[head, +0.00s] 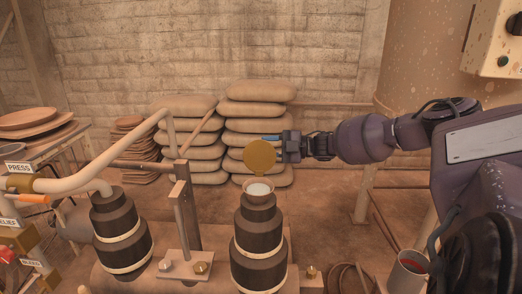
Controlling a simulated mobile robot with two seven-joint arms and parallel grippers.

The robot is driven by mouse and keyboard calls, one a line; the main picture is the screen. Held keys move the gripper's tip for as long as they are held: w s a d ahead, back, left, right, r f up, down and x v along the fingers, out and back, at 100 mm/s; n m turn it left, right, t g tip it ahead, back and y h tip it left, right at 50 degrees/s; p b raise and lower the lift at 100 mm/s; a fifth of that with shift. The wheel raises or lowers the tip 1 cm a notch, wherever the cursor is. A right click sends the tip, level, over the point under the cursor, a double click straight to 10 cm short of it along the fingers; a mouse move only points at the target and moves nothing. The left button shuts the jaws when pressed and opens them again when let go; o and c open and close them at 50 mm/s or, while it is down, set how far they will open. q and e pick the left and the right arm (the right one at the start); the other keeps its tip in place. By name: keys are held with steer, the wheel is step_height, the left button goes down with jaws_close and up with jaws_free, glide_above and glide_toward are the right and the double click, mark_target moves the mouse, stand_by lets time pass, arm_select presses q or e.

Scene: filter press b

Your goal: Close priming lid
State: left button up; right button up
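The priming lid (259,157) is a round yellow disc standing upright, its flat face toward me. It is raised above the priming cup (259,189), which is open and shows pale liquid inside. The cup sits on top of the right-hand dark stepped cylinder (258,239). My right gripper (276,144) comes in from the right and is at the lid's upper right edge. One blue-tipped finger shows above or along the lid's top; the other finger is not clearly visible, so I cannot tell whether it grips the lid. My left gripper is out of view.
A second dark cylinder (120,232) stands at left, joined to a bent pale pipe (130,150). A metal lever post (186,205) stands between the cylinders. Stacked sacks (260,108) are behind. A can with red inside (411,268) stands at lower right.

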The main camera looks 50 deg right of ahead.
steer(key=shift+w+a, duration=0.5)
steer(key=shift+w, duration=0.05)
steer(key=shift+c, duration=0.2)
jaws_close()
steer(key=shift+r, duration=0.1)
